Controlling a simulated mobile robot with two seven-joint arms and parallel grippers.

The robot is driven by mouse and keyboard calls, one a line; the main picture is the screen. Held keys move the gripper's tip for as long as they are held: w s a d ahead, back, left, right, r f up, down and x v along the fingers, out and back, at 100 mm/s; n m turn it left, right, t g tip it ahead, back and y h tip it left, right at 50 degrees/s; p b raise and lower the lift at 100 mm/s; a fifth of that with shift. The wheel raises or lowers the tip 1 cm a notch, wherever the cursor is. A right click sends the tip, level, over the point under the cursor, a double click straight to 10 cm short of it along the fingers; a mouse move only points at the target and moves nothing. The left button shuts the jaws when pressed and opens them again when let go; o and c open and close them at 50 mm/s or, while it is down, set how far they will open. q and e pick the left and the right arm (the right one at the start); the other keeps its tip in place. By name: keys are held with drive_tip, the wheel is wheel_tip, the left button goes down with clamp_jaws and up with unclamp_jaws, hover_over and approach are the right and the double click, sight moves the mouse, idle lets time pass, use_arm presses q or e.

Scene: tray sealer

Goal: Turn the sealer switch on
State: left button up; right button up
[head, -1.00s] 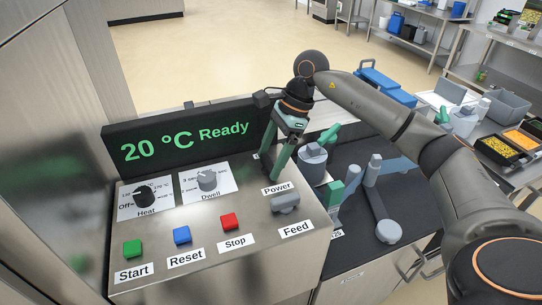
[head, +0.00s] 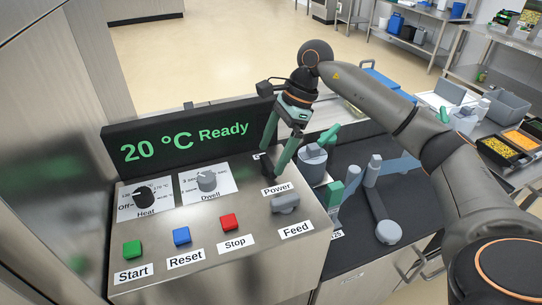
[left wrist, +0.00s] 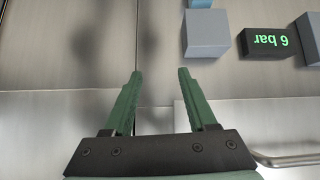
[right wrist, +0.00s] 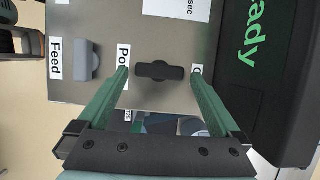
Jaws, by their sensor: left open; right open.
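The sealer's switch (right wrist: 160,71) is a dark handle on the steel panel, beside the Power label (head: 277,188). It shows in the right wrist view between my right gripper's fingertips. In the head view my right gripper (head: 272,160) hides most of it. My right gripper (right wrist: 160,76) is open, its fingertips pointing at the panel on either side of the switch; I cannot tell whether they touch it. My left gripper (left wrist: 157,73) is open and empty, facing a steel surface. The display (head: 185,140) reads 20 °C Ready.
The grey Feed knob (head: 286,204) sits just below the Power label. Heat (head: 145,197) and Dwell (head: 207,180) knobs are to the left. Green, blue and red buttons (head: 182,236) line the front. A dark counter with grey and green parts (head: 388,232) lies to the right.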

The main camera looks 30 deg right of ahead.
drive_tip(key=w+v, duration=0.1)
drive_tip(key=v, duration=0.9)
drive_tip(key=shift+s+r, duration=0.3)
drive_tip(key=shift+s, duration=0.2)
drive_tip(key=shift+d, duration=0.15)
